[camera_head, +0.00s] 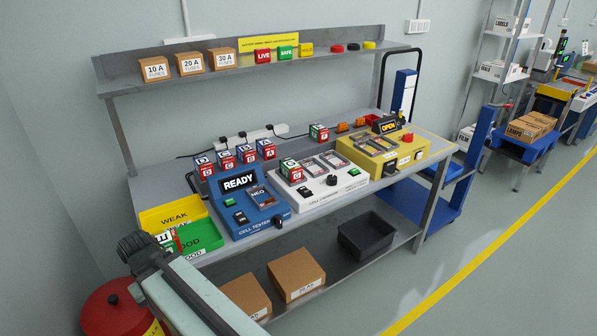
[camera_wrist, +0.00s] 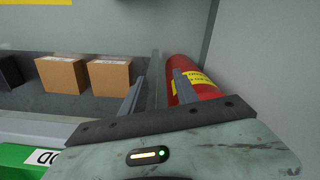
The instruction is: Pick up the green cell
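A lettered cell with green and red faces (camera_head: 291,170) sits upright in a slot at the left of the white cell unit. Another cell with green on it (camera_head: 319,132) stands at the back of the bench. I cannot tell for sure which is the green cell. My gripper (camera_wrist: 158,92) shows in the wrist view with its two fingers apart and nothing between them. It points down past the bench end near the red fire extinguisher, away from both cells. Neither cell shows in the wrist view.
Several blue and red cells (camera_head: 225,158) stand in a row behind the blue tester (camera_head: 245,205). A yellow WEAK tray (camera_head: 172,213) and green GOOD tray (camera_head: 205,237) are at the left; something lettered lies in the green one. A fire extinguisher (camera_wrist: 192,75) stands close by the fingers.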

